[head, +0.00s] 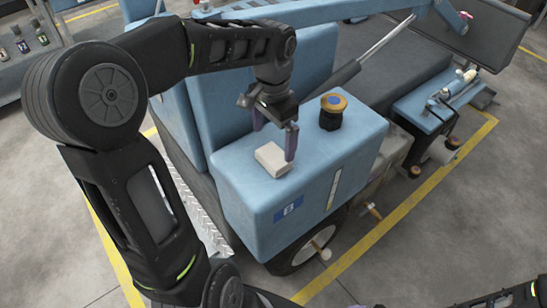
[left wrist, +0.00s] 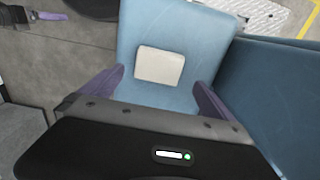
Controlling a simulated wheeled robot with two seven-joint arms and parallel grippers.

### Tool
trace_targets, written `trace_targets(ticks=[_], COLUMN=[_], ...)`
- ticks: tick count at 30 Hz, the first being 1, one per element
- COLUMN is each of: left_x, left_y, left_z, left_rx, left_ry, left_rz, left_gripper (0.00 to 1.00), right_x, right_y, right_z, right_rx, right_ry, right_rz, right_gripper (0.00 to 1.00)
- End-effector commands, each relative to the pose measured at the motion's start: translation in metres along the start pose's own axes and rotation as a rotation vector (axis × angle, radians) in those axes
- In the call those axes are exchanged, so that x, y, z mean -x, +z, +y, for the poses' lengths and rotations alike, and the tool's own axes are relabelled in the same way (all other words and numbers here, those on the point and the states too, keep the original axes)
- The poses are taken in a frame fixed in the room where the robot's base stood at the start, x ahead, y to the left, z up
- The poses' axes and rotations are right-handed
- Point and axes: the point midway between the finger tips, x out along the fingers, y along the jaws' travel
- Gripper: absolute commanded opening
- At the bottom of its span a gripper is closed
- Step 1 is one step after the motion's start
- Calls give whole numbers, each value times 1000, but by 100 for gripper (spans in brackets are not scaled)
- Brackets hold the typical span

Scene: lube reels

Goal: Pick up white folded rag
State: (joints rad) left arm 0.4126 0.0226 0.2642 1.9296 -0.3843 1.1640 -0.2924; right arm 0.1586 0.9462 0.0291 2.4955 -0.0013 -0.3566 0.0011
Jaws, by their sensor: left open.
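The white folded rag (head: 272,159) lies flat on top of the light blue box-shaped body of the vehicle (head: 240,180). In the left wrist view the rag (left wrist: 160,66) shows as a pale square on the blue surface, beyond and between my finger tips. My left gripper (head: 274,143) is open and empty, pointing down just above and behind the rag. Its two purple fingers (left wrist: 160,84) stand to either side in the left wrist view. Whether a finger touches the rag cannot be told. My right gripper is not visible.
A black cap with an orange and blue top (head: 332,110) stands on the same blue surface, right of the rag. Blue upright panels (head: 220,90) rise behind it. A shelf with small bottles (head: 25,42) is at the far left. The floor has yellow lines (head: 400,225).

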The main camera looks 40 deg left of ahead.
Motion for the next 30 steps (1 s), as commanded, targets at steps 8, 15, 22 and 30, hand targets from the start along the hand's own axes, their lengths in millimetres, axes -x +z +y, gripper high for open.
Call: trace_targets(ticks=[8, 15, 22, 30], left_x=[-1, -26, -52, -53], left_y=[0, 2, 1, 1], left_z=[0, 2, 2, 2], left_rx=[0, 0, 0, 0], left_ry=[0, 2, 0, 0], left_rz=[0, -4, -1, 0], left_gripper=[100, 100, 100, 100], right_x=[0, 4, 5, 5], right_y=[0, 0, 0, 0], right_z=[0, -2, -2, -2], right_rx=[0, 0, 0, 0], right_ry=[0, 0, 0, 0], right_rz=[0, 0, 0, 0], right_gripper=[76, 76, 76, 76])
